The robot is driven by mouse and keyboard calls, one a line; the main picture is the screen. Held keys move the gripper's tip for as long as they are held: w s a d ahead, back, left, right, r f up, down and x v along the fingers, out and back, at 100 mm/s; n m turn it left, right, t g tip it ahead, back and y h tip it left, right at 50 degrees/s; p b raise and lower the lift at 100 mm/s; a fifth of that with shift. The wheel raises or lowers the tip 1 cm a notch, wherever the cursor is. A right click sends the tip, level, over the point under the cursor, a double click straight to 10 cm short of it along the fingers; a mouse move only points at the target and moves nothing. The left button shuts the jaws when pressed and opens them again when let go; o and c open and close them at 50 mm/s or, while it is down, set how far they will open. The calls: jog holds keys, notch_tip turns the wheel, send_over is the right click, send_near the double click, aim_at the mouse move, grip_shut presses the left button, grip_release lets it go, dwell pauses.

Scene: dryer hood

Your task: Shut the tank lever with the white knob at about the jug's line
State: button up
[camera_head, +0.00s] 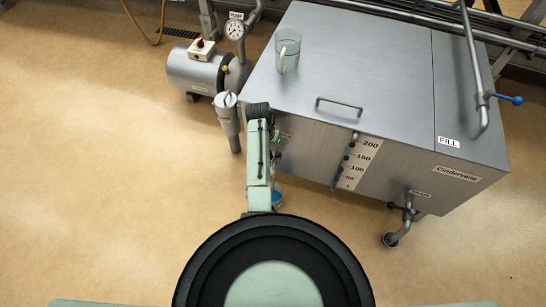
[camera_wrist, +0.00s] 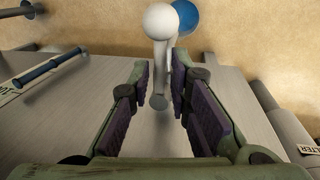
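The white knob (camera_wrist: 159,21) is at the top middle of the wrist view, on a pale lever (camera_wrist: 164,72) that runs down along the tank's front. My gripper (camera_wrist: 160,68) is open around the lever, one purple-padded finger on each side. The right finger is close to the lever; I cannot tell if it touches. The tank (camera_head: 330,20) is a grey metal box in the head view, and the clear jug (camera_head: 287,52) stands on its top at the left. My arm hides the lever and most of the gripper in the head view.
A blue round thing (camera_wrist: 187,17) shows behind the white knob. The level gauge scale (camera_head: 357,163) is on the tank front, right of my arm. A drain pipe (camera_head: 398,232) stands farther right. A grey filter cylinder (camera_head: 228,117) and pump are left. The floor at left is clear.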

grip_shut()
dwell(0.4)
jog(key=shift+w, duration=0.1)
jog(key=shift+w+a+r+m+g+b, duration=0.15)
jog(key=shift+w+a+m+g, duration=0.15)
jog(key=shift+m, duration=1.15)
jog(key=shift+w+a+f+m+g+b, duration=0.15)
jog(key=shift+w+a+m, duration=0.25)
jog(key=shift+m, duration=1.05)
jog(key=shift+r, duration=0.1)
jog(key=shift+y, duration=0.3)
jog(key=shift+o, duration=1.9)
grip_release()
jog(key=shift+s, duration=0.1)
jog(key=shift+s, duration=0.1)
